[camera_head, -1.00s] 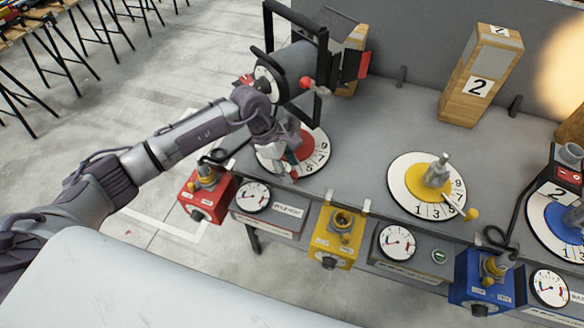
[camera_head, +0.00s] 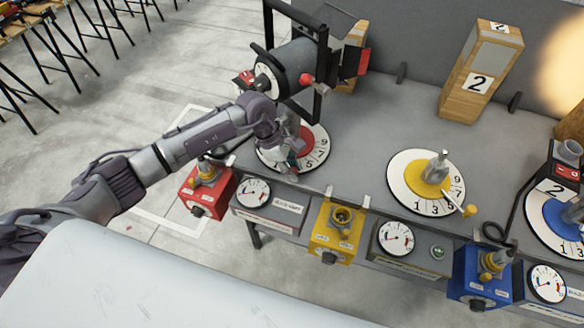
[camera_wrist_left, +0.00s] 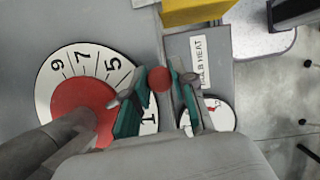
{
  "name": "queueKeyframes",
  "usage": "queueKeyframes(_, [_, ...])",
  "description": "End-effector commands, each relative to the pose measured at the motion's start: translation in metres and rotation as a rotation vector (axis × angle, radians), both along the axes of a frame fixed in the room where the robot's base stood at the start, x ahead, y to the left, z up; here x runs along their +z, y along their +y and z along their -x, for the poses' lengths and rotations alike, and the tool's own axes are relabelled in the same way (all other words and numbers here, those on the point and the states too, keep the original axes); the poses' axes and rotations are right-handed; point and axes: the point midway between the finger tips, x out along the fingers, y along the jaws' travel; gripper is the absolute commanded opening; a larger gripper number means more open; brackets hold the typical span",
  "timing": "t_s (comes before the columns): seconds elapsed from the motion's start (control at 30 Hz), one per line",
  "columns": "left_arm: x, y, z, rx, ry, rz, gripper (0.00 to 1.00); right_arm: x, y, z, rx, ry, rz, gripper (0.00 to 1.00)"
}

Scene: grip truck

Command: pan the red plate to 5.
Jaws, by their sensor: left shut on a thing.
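The red plate (camera_head: 306,143) is the red centre of a white numbered dial (camera_head: 322,148) on the grey table, below the left spotlight. My left gripper (camera_head: 293,165) is low at the dial's front edge. In the left wrist view, its teal fingers (camera_wrist_left: 158,98) are on either side of a red ball knob (camera_wrist_left: 159,79) and closed on it. The fingers hide the dial number between 5 and 1. My right gripper is not in view.
The black spotlight (camera_head: 290,70) in its yoke stands close behind my gripper. A red control box (camera_head: 208,190) and a gauge (camera_head: 253,192) sit at the table's front edge. A yellow dial (camera_head: 428,182) and a numbered wooden block (camera_head: 480,75) stand to the right.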

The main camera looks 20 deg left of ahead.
Motion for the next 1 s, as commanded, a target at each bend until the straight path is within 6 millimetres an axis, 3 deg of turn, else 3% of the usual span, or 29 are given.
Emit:
queueKeyframes(0.47, [0.000,-0.007,-0.003,0.048,-0.003,0.002,0.00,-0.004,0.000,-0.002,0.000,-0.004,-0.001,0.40])
queueKeyframes(1.0, [-0.001,-0.037,-0.018,0.290,-0.003,0.003,0.00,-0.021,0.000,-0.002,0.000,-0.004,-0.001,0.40])
